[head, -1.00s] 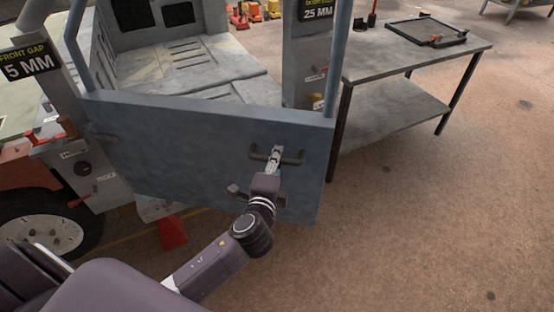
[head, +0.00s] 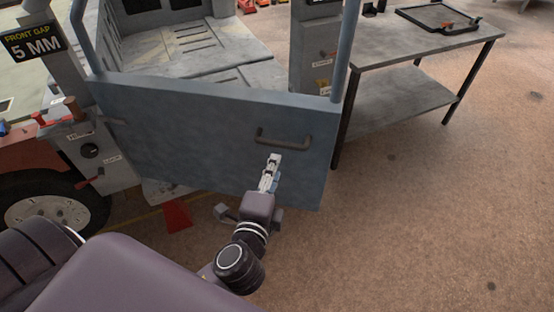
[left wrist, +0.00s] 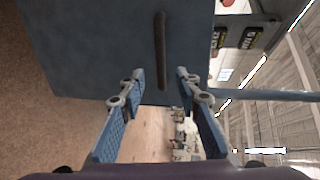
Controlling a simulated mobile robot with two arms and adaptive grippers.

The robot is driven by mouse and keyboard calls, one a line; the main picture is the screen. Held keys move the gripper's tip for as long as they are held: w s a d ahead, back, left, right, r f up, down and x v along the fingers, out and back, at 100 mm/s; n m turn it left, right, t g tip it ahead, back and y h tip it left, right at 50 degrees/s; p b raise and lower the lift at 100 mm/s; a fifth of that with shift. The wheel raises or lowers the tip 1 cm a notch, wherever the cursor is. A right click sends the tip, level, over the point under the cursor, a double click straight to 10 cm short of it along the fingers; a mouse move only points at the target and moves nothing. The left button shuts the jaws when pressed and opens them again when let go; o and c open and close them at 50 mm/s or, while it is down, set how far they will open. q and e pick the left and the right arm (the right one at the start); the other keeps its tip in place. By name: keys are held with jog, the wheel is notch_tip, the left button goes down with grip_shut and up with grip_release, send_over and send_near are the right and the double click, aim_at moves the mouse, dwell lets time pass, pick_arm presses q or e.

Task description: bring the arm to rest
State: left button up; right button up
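My left gripper (head: 273,162) is in front of a blue-grey door panel (head: 190,135), just below its dark bar handle (head: 283,141). In the left wrist view its two blue fingers (left wrist: 160,76) stand apart with nothing between them. The handle (left wrist: 160,50) lies beyond the fingertips there, apart from them, on the panel (left wrist: 95,45). My right gripper is not in either view.
A grey metal table (head: 415,55) with a lower shelf stands to the right, carrying a black tray frame (head: 438,20). A wheel (head: 50,212) and a "FRONT GAP 5 MM" sign (head: 32,42) are at left. The floor at right is clear.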

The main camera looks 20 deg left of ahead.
pick_arm(q)
jog(key=shift+s+r, duration=0.1)
jog(key=shift+s, duration=0.25)
jog(key=shift+d, duration=0.1)
jog(key=s+f+n+g+h+b, duration=0.1)
jog(key=s+f+g, duration=0.2)
jog(key=f, duration=1.1)
jog(key=s+f+n+g, duration=0.2)
jog(key=s+f, duration=0.2)
jog(key=f, duration=0.9)
jog(key=s+f+n+g+h+b, duration=0.1)
jog(key=s+f+g, duration=0.2)
jog(key=f, duration=1.1)
jog(key=s+a+f+n+g, duration=0.1)
jog(key=s+f+n+g, duration=0.1)
jog(key=s+f, duration=0.4)
jog(key=s+a+f+n+g+b, duration=0.1)
jog(key=s+f+n+g, duration=0.1)
jog(key=s+f+n, duration=0.2)
jog(key=s+a+f+n+g+h, duration=0.1)
jog(key=s+f, duration=0.8)
jog(key=s, duration=0.9)
jog(key=shift+f+n+g+b, duration=0.15)
jog(key=shift+n+g+b, duration=0.35)
jog(key=shift+n, duration=0.6)
